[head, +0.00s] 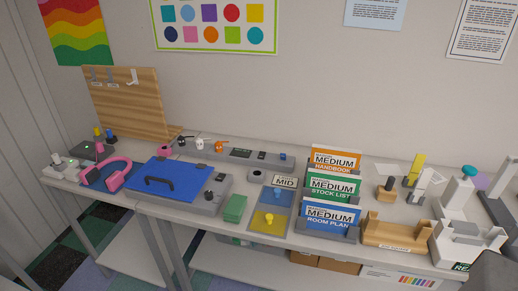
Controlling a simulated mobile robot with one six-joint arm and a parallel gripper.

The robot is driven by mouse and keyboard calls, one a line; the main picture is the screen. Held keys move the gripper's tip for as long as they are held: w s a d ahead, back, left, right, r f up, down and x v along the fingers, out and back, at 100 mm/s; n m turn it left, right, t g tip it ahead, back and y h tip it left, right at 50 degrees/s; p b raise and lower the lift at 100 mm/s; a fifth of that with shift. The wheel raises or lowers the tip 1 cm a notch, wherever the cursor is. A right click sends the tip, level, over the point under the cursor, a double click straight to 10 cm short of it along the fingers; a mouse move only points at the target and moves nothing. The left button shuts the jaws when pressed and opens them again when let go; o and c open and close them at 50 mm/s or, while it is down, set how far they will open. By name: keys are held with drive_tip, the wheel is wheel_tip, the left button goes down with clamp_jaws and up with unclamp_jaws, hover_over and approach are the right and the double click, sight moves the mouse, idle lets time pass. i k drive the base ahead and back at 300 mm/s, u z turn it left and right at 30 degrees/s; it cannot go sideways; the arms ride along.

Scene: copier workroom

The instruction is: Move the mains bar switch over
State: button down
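A long, low grey bar (262,159) lies along the back of the table near the wall and looks like the mains bar. A dark panel (241,153) is set in its top, and a small blue piece (283,156), which may be its switch, sits near its right end. Which way the switch is set is too small to tell. Black, white and orange plug-like pieces (218,146) stand at its left end. My gripper is not seen in the head view. A dark grey shape at the bottom right corner cannot be made out.
In front of the bar are a grey unit with a blue lid (165,178) and black handle, a green block (235,208) and a small grey dial block (257,174). Booklet racks (334,187) stand to the right. Pink headphones (107,176) lie at left. A wooden hook board (128,103) stands behind.

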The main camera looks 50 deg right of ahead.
sight(261, 155)
drive_tip(key=z, duration=0.05)
drive_tip(key=i, duration=1)
drive_tip(key=u, duration=0.1)
